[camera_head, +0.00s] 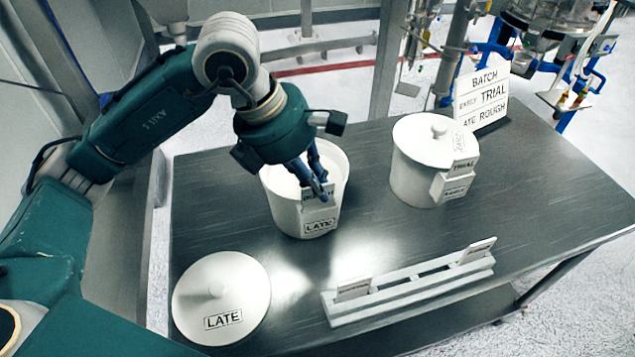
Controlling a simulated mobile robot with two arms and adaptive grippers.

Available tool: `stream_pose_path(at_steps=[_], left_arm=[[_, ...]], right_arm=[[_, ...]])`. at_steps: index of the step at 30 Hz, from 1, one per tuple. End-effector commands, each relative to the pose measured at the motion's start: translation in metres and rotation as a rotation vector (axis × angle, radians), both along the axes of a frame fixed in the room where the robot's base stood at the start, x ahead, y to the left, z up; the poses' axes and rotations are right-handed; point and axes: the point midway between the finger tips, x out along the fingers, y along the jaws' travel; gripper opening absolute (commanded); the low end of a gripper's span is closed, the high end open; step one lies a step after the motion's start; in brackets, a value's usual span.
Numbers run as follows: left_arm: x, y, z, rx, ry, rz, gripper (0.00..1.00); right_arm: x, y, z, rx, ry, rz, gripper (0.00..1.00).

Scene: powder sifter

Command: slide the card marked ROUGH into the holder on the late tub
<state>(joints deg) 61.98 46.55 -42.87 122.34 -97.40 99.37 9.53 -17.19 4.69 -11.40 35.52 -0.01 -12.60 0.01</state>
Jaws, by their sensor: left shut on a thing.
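The late tub (283,213) is white, open and without its lid, and stands near the middle of the table. Its front holder (319,226) bears the word LATE. My left gripper (318,188) comes down over the tub's front rim and is shut on a small pale card (319,196). The card is right at the top of the holder. Its lettering is partly hidden by the fingers, and only the end of a word like ROUGH shows. I cannot tell how deep the card sits in the holder. My right gripper is not in view.
A lidded white tub (412,178) with a TRIAL card (465,167) in its holder stands to the right. A sign (482,97) pairs EARLY with TRIAL and LATE with ROUGH. A LATE lid (237,285) lies front left. A white rack (410,292) holds two cards.

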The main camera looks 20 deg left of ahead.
Motion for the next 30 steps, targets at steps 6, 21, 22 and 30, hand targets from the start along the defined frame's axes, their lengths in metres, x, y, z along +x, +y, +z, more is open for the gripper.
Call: stream_pose_path(at_steps=[6, 21, 22, 30], left_arm=[[0.0, 0.0, -0.005, 0.0, 0.0, 0.0, 0.0], [0.0, 0.0, -0.007, 0.001, 0.001, 0.0, 0.3], [0.0, 0.0, -0.007, 0.001, 0.001, 0.0, 0.3], [-0.005, 0.01, 0.021, 0.0, -0.006, 0.001, 0.3]], right_arm=[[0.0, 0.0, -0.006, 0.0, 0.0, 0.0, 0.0], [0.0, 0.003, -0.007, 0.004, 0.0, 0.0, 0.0], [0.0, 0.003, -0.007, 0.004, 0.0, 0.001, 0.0], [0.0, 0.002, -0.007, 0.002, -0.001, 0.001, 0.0]])
